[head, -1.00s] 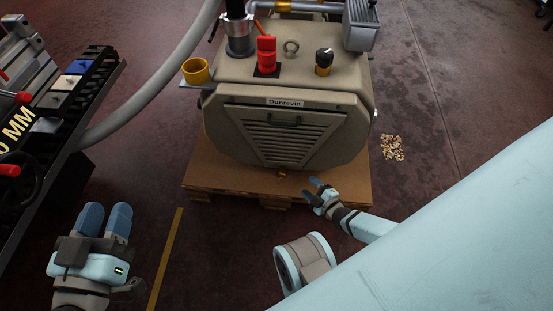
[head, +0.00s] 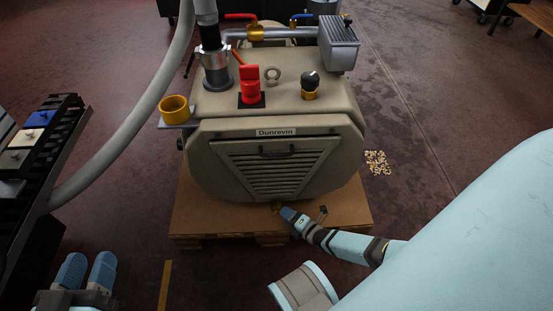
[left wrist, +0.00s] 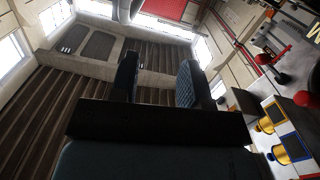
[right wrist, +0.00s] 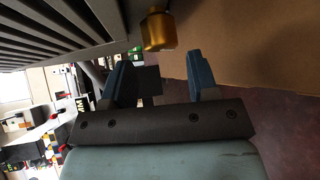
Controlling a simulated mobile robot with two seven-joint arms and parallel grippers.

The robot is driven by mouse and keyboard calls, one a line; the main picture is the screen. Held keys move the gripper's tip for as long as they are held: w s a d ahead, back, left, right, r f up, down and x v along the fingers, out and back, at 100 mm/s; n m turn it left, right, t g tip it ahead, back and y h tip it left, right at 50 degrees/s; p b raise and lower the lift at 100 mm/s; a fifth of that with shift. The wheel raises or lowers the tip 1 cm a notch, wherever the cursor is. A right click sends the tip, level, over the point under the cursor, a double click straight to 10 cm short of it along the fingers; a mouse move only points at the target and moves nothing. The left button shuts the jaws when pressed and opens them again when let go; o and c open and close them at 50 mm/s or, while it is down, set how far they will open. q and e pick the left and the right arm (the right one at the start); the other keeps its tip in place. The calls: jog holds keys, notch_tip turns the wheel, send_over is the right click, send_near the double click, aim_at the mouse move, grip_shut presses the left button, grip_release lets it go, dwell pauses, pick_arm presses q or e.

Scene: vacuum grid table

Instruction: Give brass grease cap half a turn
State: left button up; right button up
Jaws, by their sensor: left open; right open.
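The brass grease cap (right wrist: 158,31) sticks out below the pump's slatted front in the right wrist view. In the head view it is a small brass spot (head: 277,205) at the pump's lower front, partly hidden by my right gripper. My right gripper (right wrist: 160,68) is open and empty. The cap lies just beyond its fingertips, roughly between them, and no contact shows. In the head view my right gripper (head: 306,214) is low in front of the pump. My left gripper (head: 88,270) is open and empty at the lower left, far from the cap.
The beige pump (head: 350,150) stands on a wooden pallet (head: 190,215). A yellow cup (head: 175,108), red switch (head: 250,85) and black knob (head: 310,80) are on its upper part. A grey hose (head: 130,130) curves at left beside a dark rack (head: 45,170). Small debris (head: 378,162) lies right.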

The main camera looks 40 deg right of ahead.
aim_at(279, 210)
jog(key=b+x, duration=0.2)
jog(key=x, duration=0.2)
jog(key=shift+w+a+f, duration=0.1)
jog(key=shift+w+f, duration=0.1)
jog(key=shift+w, duration=0.15)
pick_arm(q)
jog(key=shift+w+a+r+m+t+h, duration=0.15)
jog(key=shift+w+a+m+t, duration=0.1)
jog(key=shift+w+m, duration=0.2)
jog(key=shift+w+a+r+m+t+h, duration=0.1)
jog(key=shift+w+a+m+t+h, duration=0.15)
jog(key=shift+m, duration=0.3)
pick_arm(e)
jog(key=shift+w+a, duration=0.1)
jog(key=shift+w, duration=0.55)
jog(key=shift+c, duration=0.4)
